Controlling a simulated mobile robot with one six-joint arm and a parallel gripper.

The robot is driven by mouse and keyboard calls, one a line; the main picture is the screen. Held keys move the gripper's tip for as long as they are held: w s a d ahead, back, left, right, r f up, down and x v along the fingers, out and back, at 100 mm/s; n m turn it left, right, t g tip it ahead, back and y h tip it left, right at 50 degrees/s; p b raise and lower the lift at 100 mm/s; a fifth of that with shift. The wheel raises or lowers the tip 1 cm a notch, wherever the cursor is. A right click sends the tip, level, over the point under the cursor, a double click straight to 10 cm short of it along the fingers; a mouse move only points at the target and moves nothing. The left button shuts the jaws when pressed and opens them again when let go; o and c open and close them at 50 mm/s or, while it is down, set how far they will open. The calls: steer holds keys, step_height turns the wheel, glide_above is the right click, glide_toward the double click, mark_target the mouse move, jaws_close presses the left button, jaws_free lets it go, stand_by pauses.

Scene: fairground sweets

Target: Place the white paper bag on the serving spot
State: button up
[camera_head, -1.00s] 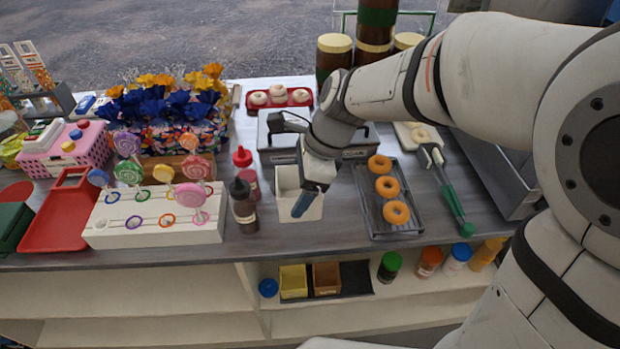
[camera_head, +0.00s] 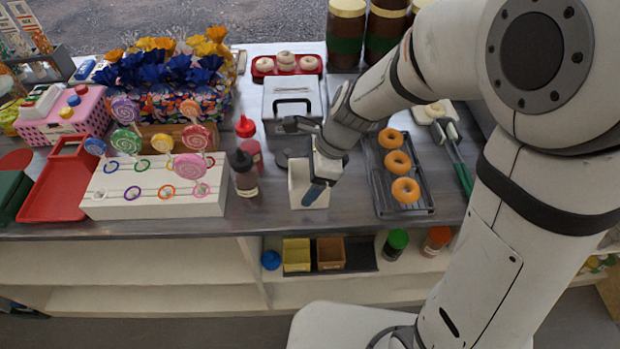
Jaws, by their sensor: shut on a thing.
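The white paper bag (camera_head: 297,189) is upright near the front edge of the counter, between the dark sauce bottle and the doughnut tray. My gripper (camera_head: 316,190) is shut on its right side, and a blue-grey fingertip shows in front of the bag. My gripper hides part of the bag, and I cannot tell whether its base touches the counter. A dark round patch (camera_head: 284,158) shows on the counter just behind the bag. I cannot tell whether this is the serving spot; no other clear marking shows.
A dark sauce bottle (camera_head: 243,176) and a red one (camera_head: 249,150) stand left of the bag. A lollipop stand (camera_head: 150,205) is farther left. A dark tray with orange doughnuts (camera_head: 405,190) is close on the right. A grey metal case (camera_head: 292,97) stands behind.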

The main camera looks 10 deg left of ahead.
steer(key=shift+s, duration=0.1)
steer(key=shift+o, duration=1.4)
steer(key=shift+f, duration=0.15)
steer(key=o, duration=0.5)
